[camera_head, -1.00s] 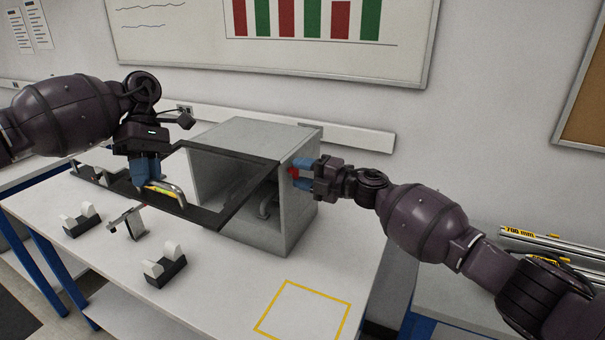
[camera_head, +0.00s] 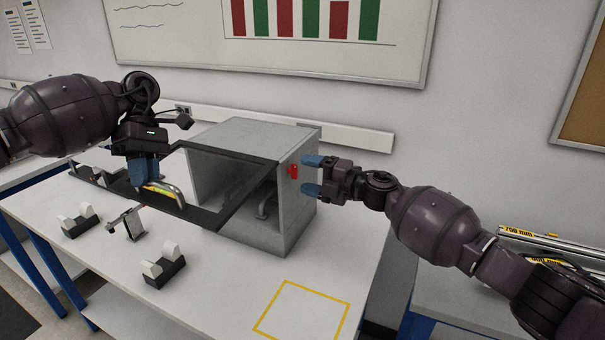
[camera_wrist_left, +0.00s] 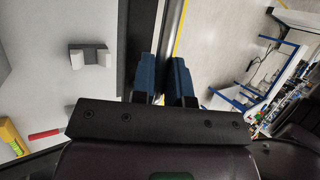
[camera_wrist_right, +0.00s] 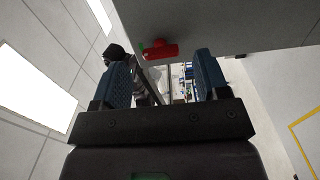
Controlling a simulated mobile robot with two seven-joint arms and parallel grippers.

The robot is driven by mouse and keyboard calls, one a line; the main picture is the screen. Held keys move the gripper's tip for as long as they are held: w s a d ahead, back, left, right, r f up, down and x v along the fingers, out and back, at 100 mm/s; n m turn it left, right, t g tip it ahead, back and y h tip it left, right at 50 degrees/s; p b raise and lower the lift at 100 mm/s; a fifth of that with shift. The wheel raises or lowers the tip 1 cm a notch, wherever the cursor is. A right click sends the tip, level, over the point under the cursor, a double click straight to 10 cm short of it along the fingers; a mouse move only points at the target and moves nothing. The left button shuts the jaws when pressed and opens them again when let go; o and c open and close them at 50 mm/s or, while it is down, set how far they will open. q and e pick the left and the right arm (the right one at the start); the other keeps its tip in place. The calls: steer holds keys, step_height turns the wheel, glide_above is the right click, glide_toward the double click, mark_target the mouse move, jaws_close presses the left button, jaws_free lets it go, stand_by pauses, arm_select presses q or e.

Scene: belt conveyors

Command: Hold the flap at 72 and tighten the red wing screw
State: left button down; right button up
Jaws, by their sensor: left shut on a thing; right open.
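The flap (camera_head: 220,221) is a dark frame with a clear window, swung out from the front of a grey box (camera_head: 301,205). My left gripper (camera_head: 147,180) is shut on the flap's handle (camera_head: 172,194), by a yellow-green scale strip at the flap's outer edge. The left wrist view shows its blue fingers close together on a dark bar (camera_wrist_left: 169,45). The red wing screw (camera_head: 294,171) sits on the box's right side wall. My right gripper (camera_head: 311,175) is open and empty, just right of the screw. In the right wrist view the screw (camera_wrist_right: 161,50) is ahead between the fingertips.
Several black-and-white cradles (camera_head: 165,265) and a small stand with a red-tipped pointer (camera_head: 128,222) are on the table left of the box. A yellow square outline (camera_head: 304,311) marks bare table in front. Labelled bars (camera_head: 540,238) lie on the right-hand table.

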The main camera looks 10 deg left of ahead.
steer(key=v, duration=0.9)
steer(key=shift+d, duration=0.4)
steer(key=shift+s, duration=0.1)
arm_select(q)
steer(key=c, duration=1.1)
jaws_free()
steer(key=shift+o, duration=0.2)
steer(key=shift+r, duration=0.1)
